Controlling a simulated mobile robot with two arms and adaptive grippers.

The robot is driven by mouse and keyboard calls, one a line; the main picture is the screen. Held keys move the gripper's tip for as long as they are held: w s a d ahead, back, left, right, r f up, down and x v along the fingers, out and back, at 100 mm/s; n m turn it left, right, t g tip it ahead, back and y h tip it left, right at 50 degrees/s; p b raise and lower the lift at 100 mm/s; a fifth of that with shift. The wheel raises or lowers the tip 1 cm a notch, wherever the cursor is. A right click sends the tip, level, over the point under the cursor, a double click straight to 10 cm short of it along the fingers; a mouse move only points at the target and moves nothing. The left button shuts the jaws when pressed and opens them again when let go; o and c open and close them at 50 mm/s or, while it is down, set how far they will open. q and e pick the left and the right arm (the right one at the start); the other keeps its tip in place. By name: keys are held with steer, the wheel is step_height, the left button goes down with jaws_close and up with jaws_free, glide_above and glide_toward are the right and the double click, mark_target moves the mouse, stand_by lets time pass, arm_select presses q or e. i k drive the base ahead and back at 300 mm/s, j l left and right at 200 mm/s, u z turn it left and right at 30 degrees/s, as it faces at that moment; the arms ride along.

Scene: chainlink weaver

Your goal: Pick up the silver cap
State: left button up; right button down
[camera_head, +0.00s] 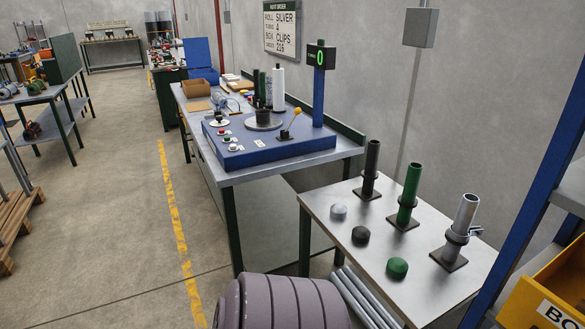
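The silver cap (338,211) is a small, light grey dome. It sits on the metal top of the near right table (320,197), close to its left edge. A black cap (360,235) and a green cap (397,268) sit in a slanting row nearer to me. Nothing covers the silver cap. Neither of my grippers is in view.
A black post (371,160), a green post (410,185) and a silver post (465,215) stand on square bases behind the caps. A blue control console (262,150) stands on the bench beyond. A yellow bin (550,290) is at the right edge. Open floor lies left.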

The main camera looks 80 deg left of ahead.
mark_target(338, 211)
steer(key=u, duration=2.3)
steer(key=i+j+z, duration=0.1)
steer(key=i+j, duration=0.2)
steer(key=i+j+z, duration=0.1)
steer(key=i+j, duration=0.15)
steer(key=j, duration=0.2)
